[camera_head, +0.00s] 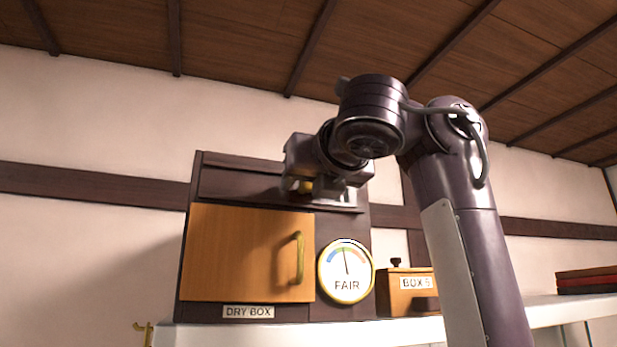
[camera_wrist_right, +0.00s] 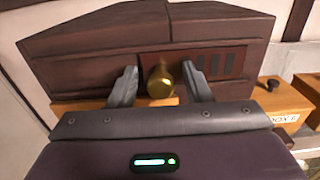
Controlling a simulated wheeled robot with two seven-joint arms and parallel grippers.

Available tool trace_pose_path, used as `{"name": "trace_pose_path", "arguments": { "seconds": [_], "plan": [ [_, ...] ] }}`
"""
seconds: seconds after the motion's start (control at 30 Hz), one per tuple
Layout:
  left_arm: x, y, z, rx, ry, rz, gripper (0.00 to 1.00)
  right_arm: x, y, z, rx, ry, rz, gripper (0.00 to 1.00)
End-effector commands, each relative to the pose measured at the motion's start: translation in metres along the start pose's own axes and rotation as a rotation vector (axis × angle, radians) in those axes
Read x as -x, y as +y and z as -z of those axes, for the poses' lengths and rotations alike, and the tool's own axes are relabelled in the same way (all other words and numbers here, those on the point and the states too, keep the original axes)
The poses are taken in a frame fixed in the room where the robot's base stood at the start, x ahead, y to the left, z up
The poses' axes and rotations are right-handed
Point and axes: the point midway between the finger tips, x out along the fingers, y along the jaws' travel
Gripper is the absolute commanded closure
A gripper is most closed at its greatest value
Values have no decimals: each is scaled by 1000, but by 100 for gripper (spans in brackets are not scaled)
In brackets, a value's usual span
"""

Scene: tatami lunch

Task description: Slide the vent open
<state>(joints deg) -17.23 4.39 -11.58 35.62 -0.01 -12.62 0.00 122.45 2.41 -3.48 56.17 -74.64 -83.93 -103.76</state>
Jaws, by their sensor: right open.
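The dry box (camera_head: 190,250) is a dark wooden cabinet on a white shelf. Its vent panel (camera_head: 235,186) runs along the top, above the orange door. A brass knob (camera_wrist_right: 160,80) stands out from the vent in the right wrist view, with dark vent slots (camera_wrist_right: 214,66) to its right. My right gripper (camera_head: 318,187) is in front of the vent. In the wrist view its open fingers (camera_wrist_right: 160,86) stand on either side of the knob, with gaps showing. Whether the fingertips touch the vent face cannot be told. My left gripper is not in view.
The orange door (camera_head: 240,252) with a brass handle (camera_head: 298,258) is shut below the vent. A round gauge (camera_head: 346,272) reading FAIR is beside it. A small wooden box (camera_head: 408,300) labelled BOX 5 or similar stands right. Red-and-black stacked boxes (camera_head: 588,280) are far right.

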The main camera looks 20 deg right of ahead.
Motion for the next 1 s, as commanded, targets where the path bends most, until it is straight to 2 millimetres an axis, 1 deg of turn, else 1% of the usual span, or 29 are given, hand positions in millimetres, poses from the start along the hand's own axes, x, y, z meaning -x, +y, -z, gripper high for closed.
{"name": "trace_pose_path", "arguments": {
  "seconds": [0.03,0.3,0.37,0.4,0.57,0.67,0.77,0.9,1.0],
  "plan": [
    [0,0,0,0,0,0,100,0,0,0,0,0,0,55],
    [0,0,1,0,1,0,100,0,0,0,0,0,1,91],
    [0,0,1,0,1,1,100,0,0,0,0,0,1,98],
    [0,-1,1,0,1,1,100,0,0,0,0,0,1,100],
    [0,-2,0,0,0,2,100,0,0,0,0,0,1,100],
    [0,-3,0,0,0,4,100,1,9,-1,3,0,0,100],
    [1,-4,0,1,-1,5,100,1,31,-1,5,0,0,100],
    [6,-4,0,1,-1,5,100,1,68,-2,6,1,-1,100],
    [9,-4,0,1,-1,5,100,0,88,-2,4,1,-2,100]
  ]
}}
